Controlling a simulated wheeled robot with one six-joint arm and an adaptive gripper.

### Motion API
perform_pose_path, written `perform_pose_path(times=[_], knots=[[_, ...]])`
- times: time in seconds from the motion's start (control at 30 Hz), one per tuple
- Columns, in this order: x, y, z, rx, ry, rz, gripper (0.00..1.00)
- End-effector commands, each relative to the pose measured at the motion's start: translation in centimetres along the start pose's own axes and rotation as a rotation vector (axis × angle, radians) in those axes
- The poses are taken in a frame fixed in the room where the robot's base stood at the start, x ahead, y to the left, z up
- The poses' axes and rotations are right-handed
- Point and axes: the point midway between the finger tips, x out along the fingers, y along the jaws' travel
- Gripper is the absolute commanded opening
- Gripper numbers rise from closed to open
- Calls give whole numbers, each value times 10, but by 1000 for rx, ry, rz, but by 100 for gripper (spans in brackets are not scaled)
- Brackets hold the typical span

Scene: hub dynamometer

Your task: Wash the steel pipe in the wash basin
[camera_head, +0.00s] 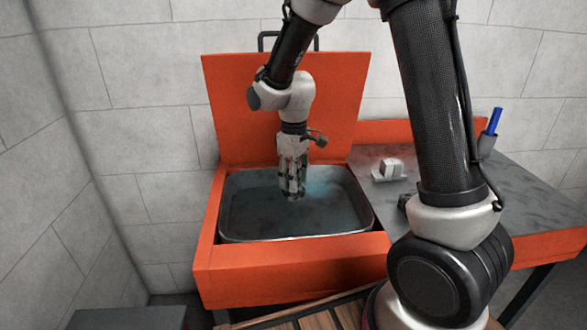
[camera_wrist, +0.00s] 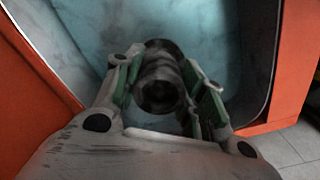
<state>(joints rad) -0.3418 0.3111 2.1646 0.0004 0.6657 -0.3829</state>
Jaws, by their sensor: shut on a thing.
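My gripper (camera_head: 292,178) points straight down over the wash basin (camera_head: 300,238), with its fingertips low inside the basin at the water. In the wrist view, my gripper (camera_wrist: 165,95) is shut on the dark, round steel pipe (camera_wrist: 160,88), with a green-lined finger on each side. The pipe is seen nearly end-on, and its far end is over or in the bluish water. I cannot tell how deep it reaches. In the head view the pipe is mostly hidden by the fingers. The basin is a grey tub set in an orange frame, holding blue-tinted water.
The raised orange lid (camera_head: 240,105) stands behind the basin. To the right is a grey worktop (camera_head: 430,165) with a small white block-like fixture (camera_head: 390,168) and a blue object (camera_head: 494,120) in a holder. Wooden slats (camera_head: 320,318) lie below in front. A grey wall closes the left side.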

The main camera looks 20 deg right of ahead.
Motion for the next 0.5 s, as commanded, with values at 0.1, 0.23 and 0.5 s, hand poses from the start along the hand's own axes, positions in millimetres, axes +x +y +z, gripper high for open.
perform_pose_path(times=[0.1, 0.23, 0.5], knots=[[13, 0, 0, 0, -1, 0, 4], [28, 0, 0, 0, -2, -1, 4], [57, 0, 0, 0, -1, 0, 4]])
